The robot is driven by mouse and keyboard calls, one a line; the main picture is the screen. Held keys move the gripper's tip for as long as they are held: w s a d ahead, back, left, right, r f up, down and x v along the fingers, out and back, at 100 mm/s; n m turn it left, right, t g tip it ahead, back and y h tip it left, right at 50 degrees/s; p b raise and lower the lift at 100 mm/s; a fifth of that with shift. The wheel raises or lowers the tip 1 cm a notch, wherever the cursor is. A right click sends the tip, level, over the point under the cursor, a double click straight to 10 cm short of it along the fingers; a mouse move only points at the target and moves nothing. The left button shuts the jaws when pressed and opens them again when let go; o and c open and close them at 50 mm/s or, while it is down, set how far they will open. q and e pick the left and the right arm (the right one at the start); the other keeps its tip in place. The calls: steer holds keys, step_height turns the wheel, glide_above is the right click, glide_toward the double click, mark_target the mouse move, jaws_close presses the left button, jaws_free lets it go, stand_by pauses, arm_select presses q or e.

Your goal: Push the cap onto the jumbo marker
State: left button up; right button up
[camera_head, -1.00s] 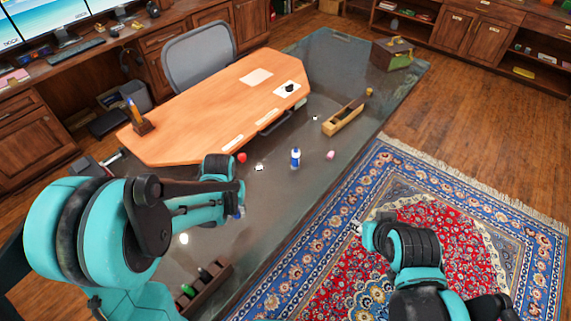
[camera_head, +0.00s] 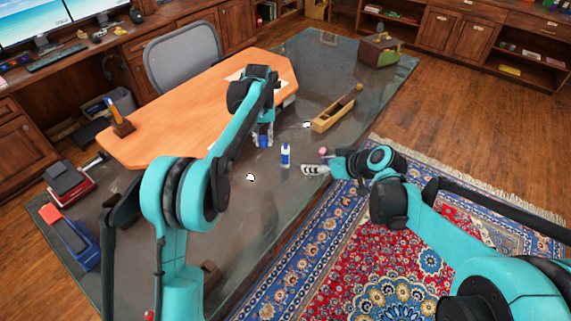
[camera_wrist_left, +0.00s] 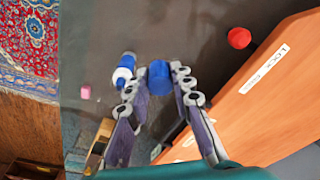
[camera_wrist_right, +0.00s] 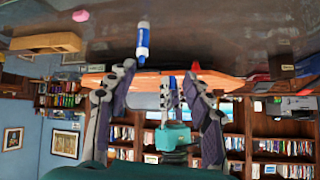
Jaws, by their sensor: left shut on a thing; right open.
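The jumbo marker (camera_head: 285,155), white and blue, appears to stand upright on the dark glass desk. It also shows in the left wrist view (camera_wrist_left: 123,72) and the right wrist view (camera_wrist_right: 142,42). My left gripper (camera_head: 263,138) is shut on the blue cap (camera_wrist_left: 160,77), held between its fingertips a little left of the marker in the head view. The cap and marker are apart. My right gripper (camera_head: 313,169) is open and empty at the desk's near edge, to the right of the marker. In its wrist view, the marker shows beyond and above the spread fingers (camera_wrist_right: 155,75).
A small pink object (camera_head: 322,151) lies close to my right gripper. A long wooden box (camera_head: 337,110) sits behind the marker. Bare glass (camera_head: 250,220) surrounds the marker in front.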

steer(key=w+f+n+y+b, duration=0.2)
steer(key=w+f, duration=0.3)
steer(key=w, duration=0.1)
arm_select(q)
steer(key=w+d+r, duration=0.1)
steer(key=d, duration=0.1)
steer(key=w+d+r+b, duration=0.1)
steer(key=d, duration=0.2)
steer(key=w+d+r, duration=0.1)
steer(key=d, duration=0.1)
steer(key=shift+w+d, duration=0.15)
steer(key=shift+w, duration=0.2)
steer(key=shift+d+r, duration=0.1)
steer(key=shift+r, duration=0.05)
arm_select(e)
steer(key=n+t+y, duration=0.1)
steer(key=n+y, duration=0.1)
glide_toward(285, 155)
steer(key=d, duration=0.1)
steer(key=shift+w+d+f, duration=0.15)
steer(key=shift+f, duration=0.25)
steer(key=x, duration=1.2)
steer(key=shift+w+d, duration=0.1)
jaws_close()
arm_select(q)
steer(key=shift+s+f, duration=0.15)
steer(key=shift+f, duration=2.35)
